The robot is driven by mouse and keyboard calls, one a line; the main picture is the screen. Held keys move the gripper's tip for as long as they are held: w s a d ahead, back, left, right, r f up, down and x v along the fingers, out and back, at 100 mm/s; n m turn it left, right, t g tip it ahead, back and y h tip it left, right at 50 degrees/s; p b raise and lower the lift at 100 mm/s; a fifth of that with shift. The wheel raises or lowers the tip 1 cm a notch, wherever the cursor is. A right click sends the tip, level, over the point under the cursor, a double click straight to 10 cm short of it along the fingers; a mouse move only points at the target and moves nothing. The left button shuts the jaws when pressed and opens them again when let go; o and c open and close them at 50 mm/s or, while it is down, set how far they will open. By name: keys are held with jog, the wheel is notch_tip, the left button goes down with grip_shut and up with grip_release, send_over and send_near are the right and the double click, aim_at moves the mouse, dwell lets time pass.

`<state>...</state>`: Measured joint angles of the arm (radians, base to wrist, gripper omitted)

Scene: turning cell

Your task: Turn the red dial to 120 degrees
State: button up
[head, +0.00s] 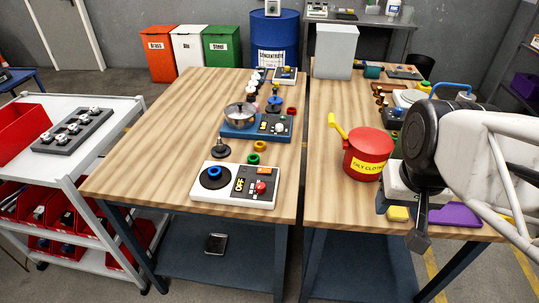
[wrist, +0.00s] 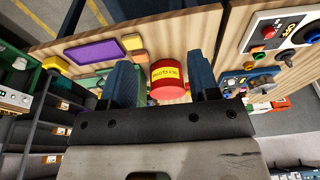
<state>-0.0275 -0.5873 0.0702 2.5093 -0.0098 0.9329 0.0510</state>
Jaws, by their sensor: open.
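A small red knob (head: 261,187), the likely red dial, sits on the dark plate of a white panel (head: 235,203) at the front of the left table. The panel also has a blue knob on a black disc (head: 214,172) and an OFF label. Any angle marks are too small to read. In the wrist view the panel's red knob (wrist: 268,32) is at the upper right. My gripper (head: 418,240) hangs at the front edge of the right table, well right of the panel. In the wrist view its fingers (wrist: 163,75) are apart with nothing gripped between them.
A red oily-cloths can (head: 369,160) with a yellow lever stands between the panel and my arm. A blue unit with a metal pot (head: 241,114) is behind the panel. Purple (head: 455,215) and yellow (head: 398,214) pieces lie near my gripper. A gap separates the tables.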

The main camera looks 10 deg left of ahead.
jog(key=w+a+f, duration=0.1)
jog(key=w+a, duration=0.4)
jog(key=w, duration=0.2)
jog(key=g, duration=0.2)
send_over(261, 185)
notch_tip(261, 185, down, 11)
jog(key=shift+s+a+f, duration=0.1)
jog(key=shift+f, duration=0.15)
jog(key=shift+f, duration=3.8)
jog(key=c, duration=0.9)
